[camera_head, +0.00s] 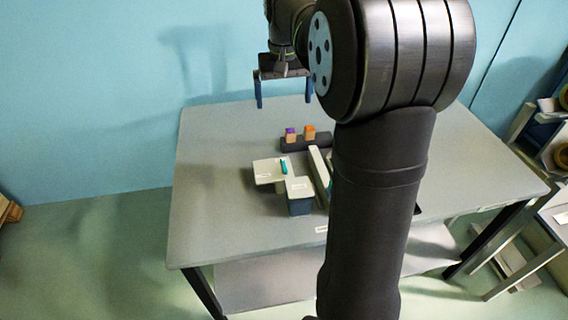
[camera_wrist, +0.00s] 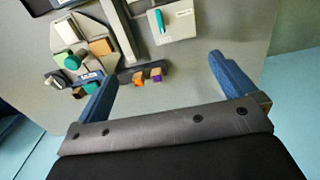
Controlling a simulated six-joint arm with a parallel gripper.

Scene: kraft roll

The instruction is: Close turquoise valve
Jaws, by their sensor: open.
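A thin turquoise handle (camera_head: 283,166), which looks like the valve's lever, lies on a pale panel (camera_head: 264,172) on the grey table. In the wrist view the turquoise handle (camera_wrist: 159,20) is at the top, on the same white panel (camera_wrist: 182,22). A rounder teal knob (camera_wrist: 72,62) sits on another unit at the left of that view. My gripper (camera_head: 284,93) is open and empty, high above the table's back edge, well apart from the handle. Its two blue fingers also frame the wrist view (camera_wrist: 161,68).
Orange (camera_head: 310,132) and purple (camera_head: 290,133) blocks stand on a dark bar behind the panel. A pale-topped dark box (camera_head: 300,198) stands in front. My arm hides much of the table's middle in the head view. The table's left side (camera_head: 215,190) is clear.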

